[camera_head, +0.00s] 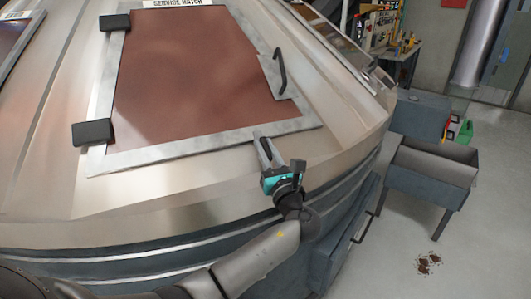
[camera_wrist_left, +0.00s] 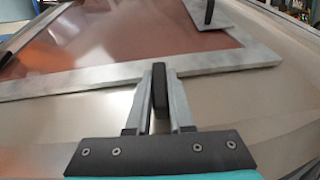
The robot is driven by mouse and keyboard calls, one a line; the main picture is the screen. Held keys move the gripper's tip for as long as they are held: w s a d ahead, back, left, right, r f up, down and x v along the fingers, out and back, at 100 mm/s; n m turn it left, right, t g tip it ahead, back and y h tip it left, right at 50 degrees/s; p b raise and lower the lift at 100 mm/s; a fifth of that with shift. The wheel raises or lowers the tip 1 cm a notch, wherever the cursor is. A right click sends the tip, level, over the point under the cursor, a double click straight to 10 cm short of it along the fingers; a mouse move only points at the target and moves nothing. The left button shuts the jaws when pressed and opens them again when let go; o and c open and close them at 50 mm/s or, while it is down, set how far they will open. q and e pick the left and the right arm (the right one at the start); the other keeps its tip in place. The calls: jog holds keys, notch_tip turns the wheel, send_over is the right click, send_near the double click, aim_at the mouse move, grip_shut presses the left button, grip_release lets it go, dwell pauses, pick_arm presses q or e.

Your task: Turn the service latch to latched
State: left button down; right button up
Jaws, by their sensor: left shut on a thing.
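The service hatch (camera_head: 195,80) is a red-brown panel in a pale metal frame, lying flat against the casing. A small black upright lever, which I take for the service latch (camera_wrist_left: 160,90), stands by the frame's lower edge. My left gripper (camera_head: 263,145) reaches it from the lower right in the head view. In the left wrist view the grey fingers of this gripper (camera_wrist_left: 160,82) lie on both sides of the lever and are shut on it. The fingers partly hide its base, and its exact turn is hard to tell. My right gripper is not in view.
A black pull handle (camera_head: 280,72) stands on a plate at the hatch's right side. Black hinge blocks (camera_head: 92,132) sit on its left edge. A grey open bin (camera_head: 432,170) stands at the right. Some brown debris (camera_head: 428,263) lies on the otherwise clear floor.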

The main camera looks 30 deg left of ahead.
pick_arm(q)
jog(key=shift+r+n+g+y, duration=0.1)
jog(key=shift+n+g+y, duration=0.35)
jog(key=shift+n, duration=0.25)
jog(key=c, duration=0.8)
grip_release()
jog(key=v, duration=1.5)
jog(key=shift+d, duration=0.15)
